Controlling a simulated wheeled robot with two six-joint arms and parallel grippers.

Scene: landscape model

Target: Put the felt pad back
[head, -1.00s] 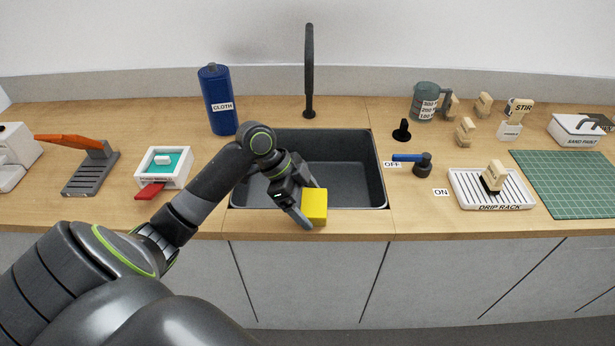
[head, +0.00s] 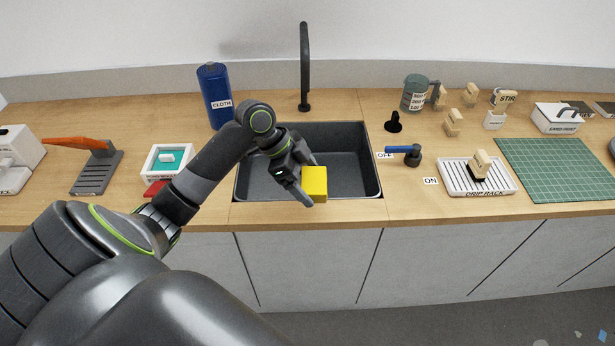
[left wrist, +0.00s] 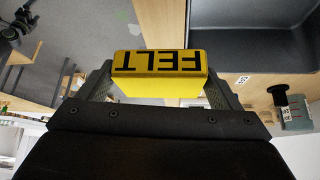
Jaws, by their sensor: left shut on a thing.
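The felt pad (head: 314,184) is a yellow block. In the left wrist view its face (left wrist: 160,62) reads FELT, upside down, and it sits between both fingers. My left gripper (head: 308,188) is shut on it and holds it at the front edge of the dark sink (head: 345,186). Whether the pad touches the rim cannot be told. My right gripper is not in view.
A black faucet (head: 304,70) stands behind the sink, with a blue CLOTH roll (head: 215,95) to its left. A blue lever (head: 405,150), a DRIP RACK tray (head: 455,180) holding a wooden-handled tool and a green mat (head: 560,170) lie to the right. Bare counter (head: 420,208) runs along the front.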

